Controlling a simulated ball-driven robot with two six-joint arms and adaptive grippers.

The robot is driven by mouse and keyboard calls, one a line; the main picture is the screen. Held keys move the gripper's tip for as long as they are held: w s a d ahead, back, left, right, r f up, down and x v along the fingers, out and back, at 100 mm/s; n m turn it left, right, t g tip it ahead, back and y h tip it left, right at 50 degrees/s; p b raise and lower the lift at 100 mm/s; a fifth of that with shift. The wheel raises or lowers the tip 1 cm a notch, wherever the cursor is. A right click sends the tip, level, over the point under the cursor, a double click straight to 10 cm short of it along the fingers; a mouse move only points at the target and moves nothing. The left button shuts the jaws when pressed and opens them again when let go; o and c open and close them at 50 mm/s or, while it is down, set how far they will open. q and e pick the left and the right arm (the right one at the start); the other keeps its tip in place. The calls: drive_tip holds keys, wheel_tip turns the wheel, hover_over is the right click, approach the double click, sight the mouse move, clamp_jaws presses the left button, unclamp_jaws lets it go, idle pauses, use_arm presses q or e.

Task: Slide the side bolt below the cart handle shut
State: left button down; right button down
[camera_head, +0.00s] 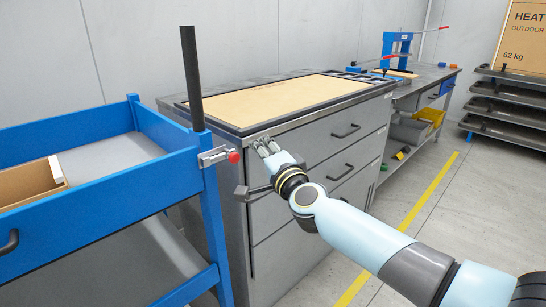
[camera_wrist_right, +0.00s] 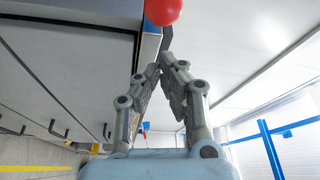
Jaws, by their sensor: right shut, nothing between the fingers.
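The side bolt (camera_head: 213,156) is a small metal bolt with a red ball knob (camera_head: 233,156). It sits on the blue cart's (camera_head: 206,190) corner post, just below a black upright bar (camera_head: 191,70). The knob points right, toward the drawer cabinet. My right gripper (camera_head: 266,147) is to the right of the knob, apart from it, in front of the cabinet's upper drawer. Its fingers are shut and empty. In the right wrist view the red knob (camera_wrist_right: 162,10) is at the top edge, beyond the fingertips (camera_wrist_right: 161,66). My left gripper is not in view.
A grey drawer cabinet (camera_head: 310,137) with a tan-topped surface stands close behind my right gripper, its handles sticking out. An open brown box (camera_head: 30,184) lies on the cart. A workbench (camera_head: 425,77) and dark shelves (camera_head: 510,105) stand farther right. The floor at right is clear.

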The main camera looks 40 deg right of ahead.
sight(235, 158)
drive_tip(key=a, duration=0.2)
drive_tip(key=shift+s+a+f, duration=0.2)
drive_tip(key=shift+a+f, duration=0.2)
drive_tip(key=a, duration=0.4)
drive_tip(key=shift+s+a, duration=0.25)
drive_tip(key=shift+a, duration=0.05)
drive_tip(key=shift+d+r, duration=0.1)
